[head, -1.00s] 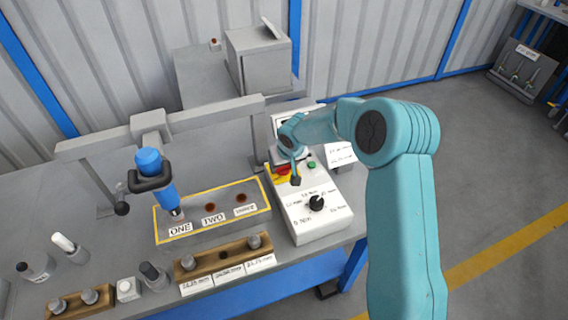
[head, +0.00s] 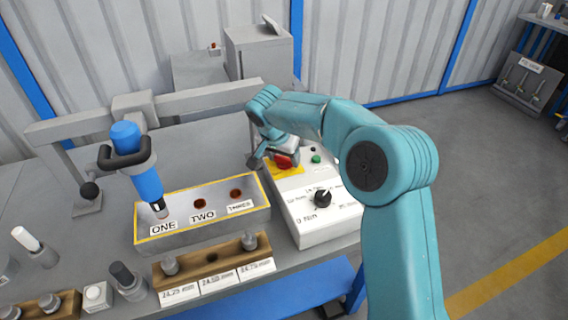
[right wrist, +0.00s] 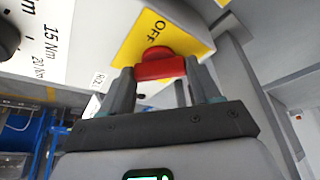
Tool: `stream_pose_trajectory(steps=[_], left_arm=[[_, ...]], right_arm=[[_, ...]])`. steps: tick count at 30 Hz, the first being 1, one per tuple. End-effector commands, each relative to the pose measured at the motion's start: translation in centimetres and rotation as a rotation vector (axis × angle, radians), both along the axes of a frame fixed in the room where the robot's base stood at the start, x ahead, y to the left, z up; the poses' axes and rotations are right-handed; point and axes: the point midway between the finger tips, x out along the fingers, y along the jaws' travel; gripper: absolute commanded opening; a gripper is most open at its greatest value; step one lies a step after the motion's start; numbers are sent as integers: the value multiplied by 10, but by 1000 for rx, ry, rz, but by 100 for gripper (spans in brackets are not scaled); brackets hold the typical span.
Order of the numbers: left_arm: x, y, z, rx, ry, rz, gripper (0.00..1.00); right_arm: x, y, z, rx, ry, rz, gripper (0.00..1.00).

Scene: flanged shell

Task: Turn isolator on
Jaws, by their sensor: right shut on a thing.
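The isolator is a red rotary handle (head: 284,160) on a yellow plate (head: 288,170) at the back of the white control box (head: 318,228). In the right wrist view the red handle (right wrist: 160,65) sits on the yellow plate (right wrist: 140,35), which reads OFF. My right gripper (right wrist: 158,78) is shut on the red handle, one finger on each side. In the head view my right gripper (head: 272,158) reaches the handle from the left, and its fingertips are partly hidden. My left gripper is not in view.
The box also carries a black dial (head: 322,198) and a green button (head: 316,159). A wooden rack (head: 215,260) lies in front.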

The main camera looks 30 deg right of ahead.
Motion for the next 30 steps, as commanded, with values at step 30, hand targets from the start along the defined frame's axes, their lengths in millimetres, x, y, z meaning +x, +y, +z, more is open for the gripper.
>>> stream_pose_trajectory(steps=[30], left_arm=[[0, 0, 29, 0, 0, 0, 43]], right_arm=[[6, 1, 4, -1, -5, -766, 31]])
